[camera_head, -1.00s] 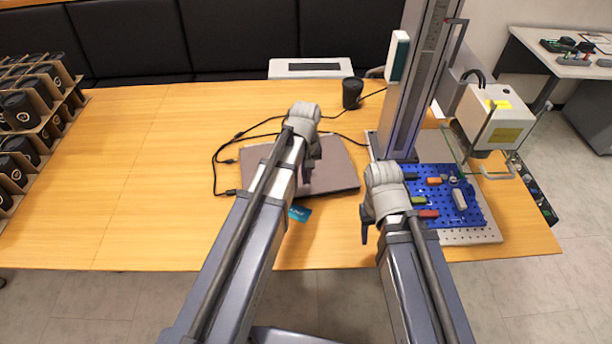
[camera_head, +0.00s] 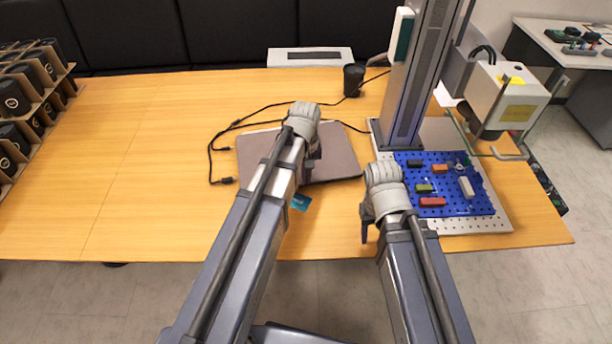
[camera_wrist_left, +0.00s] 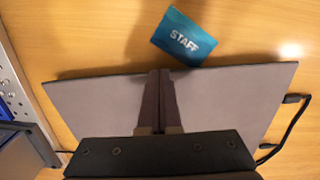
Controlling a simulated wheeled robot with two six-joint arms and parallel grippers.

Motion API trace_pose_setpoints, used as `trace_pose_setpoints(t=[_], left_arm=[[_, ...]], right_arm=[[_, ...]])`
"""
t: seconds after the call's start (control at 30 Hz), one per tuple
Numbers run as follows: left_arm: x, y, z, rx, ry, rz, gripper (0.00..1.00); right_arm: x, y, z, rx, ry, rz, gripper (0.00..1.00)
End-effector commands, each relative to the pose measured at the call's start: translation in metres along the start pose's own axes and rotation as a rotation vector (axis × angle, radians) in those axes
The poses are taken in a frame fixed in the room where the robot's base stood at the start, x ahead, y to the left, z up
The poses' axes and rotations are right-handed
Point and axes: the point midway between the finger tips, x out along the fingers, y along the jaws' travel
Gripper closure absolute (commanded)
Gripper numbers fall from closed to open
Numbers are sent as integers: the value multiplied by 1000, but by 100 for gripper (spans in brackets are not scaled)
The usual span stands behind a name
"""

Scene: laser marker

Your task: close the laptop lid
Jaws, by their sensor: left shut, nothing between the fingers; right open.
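The laptop (camera_head: 338,157) lies on the wooden table with its grey-brown lid down flat, as far as the head view shows. It also fills the middle of the left wrist view (camera_wrist_left: 235,95). My left gripper (camera_wrist_left: 158,75) is shut and empty, its fingertips over the lid near the laptop's edge; whether they touch it I cannot tell. In the head view my left gripper (camera_head: 308,174) is mostly hidden by its own arm, which covers part of the laptop. My right gripper (camera_head: 366,226) is open beside the laptop's right front corner, partly hidden by its wrist.
A blue STAFF card (camera_head: 300,202) lies just in front of the laptop. Black cables (camera_head: 222,150) run left of and behind it. The laser marker column (camera_head: 410,85) and blue pegboard (camera_head: 445,200) stand right.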

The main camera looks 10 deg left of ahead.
Motion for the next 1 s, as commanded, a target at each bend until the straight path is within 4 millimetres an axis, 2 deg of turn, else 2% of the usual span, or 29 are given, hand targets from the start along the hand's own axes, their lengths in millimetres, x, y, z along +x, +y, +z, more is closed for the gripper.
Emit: trace_pose_setpoints(t=[0.03, 0.13, 0.57, 0.77, 1.0], left_arm=[[11, 0, 0, 0, 0, 0, 100], [19, 0, 1, 0, -1, 0, 100], [19, -1, 1, 0, 0, -2, 100], [9, -2, 2, 0, 2, -2, 100], [-20, -6, 5, 1, 5, 0, 100]], right_arm=[[11, -1, -1, 0, 0, 0, 49], [19, -2, -1, 0, 0, 0, 49], [18, -2, -1, 0, 0, 0, 49], [9, -1, 0, 0, 0, 0, 49], [-20, 2, 1, 0, 0, 0, 49]])
